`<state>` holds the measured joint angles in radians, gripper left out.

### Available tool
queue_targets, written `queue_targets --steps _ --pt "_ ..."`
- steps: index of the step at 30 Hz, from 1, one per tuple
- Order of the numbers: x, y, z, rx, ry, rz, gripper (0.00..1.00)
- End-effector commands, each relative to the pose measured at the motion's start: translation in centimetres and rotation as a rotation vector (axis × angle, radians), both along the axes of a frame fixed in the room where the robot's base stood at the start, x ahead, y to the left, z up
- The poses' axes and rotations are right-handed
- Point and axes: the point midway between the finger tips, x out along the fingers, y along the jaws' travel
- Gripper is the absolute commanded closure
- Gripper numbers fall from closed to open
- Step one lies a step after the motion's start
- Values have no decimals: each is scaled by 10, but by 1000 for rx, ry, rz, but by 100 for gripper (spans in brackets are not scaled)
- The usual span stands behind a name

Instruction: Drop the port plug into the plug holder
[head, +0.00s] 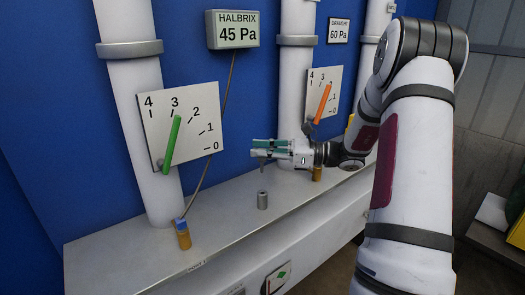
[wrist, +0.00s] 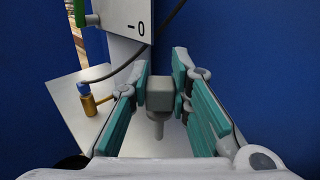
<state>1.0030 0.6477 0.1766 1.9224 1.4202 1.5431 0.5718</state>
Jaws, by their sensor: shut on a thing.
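My gripper (head: 257,149) is over the shelf, with its teal-padded fingers pointing left in the head view. In the wrist view my gripper (wrist: 162,95) is shut on the port plug (wrist: 159,92), a grey block with a narrower stem pointing down. Only a small tip of the plug (head: 262,164) shows below the fingers in the head view. The plug holder (head: 262,200), a short grey cylinder with a dark top, stands upright on the shelf below my gripper, apart from the plug. I cannot make out the holder in the wrist view.
A brass port (head: 183,238) with a blue hose end stands on the shelf (head: 130,258) at the left; another brass fitting (head: 317,174) is beside my wrist. White pipes and the dial boards (head: 184,125) and (head: 322,92) stand behind. The shelf between the left port and holder is clear.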

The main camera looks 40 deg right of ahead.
Motion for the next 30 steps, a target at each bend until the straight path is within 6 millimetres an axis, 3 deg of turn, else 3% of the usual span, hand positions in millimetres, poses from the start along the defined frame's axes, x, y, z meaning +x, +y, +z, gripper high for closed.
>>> queue_targets --steps 18,30 --pt "1 0 -47 -1 -1 -1 100" --pt "0 0 -58 -2 -2 0 100"
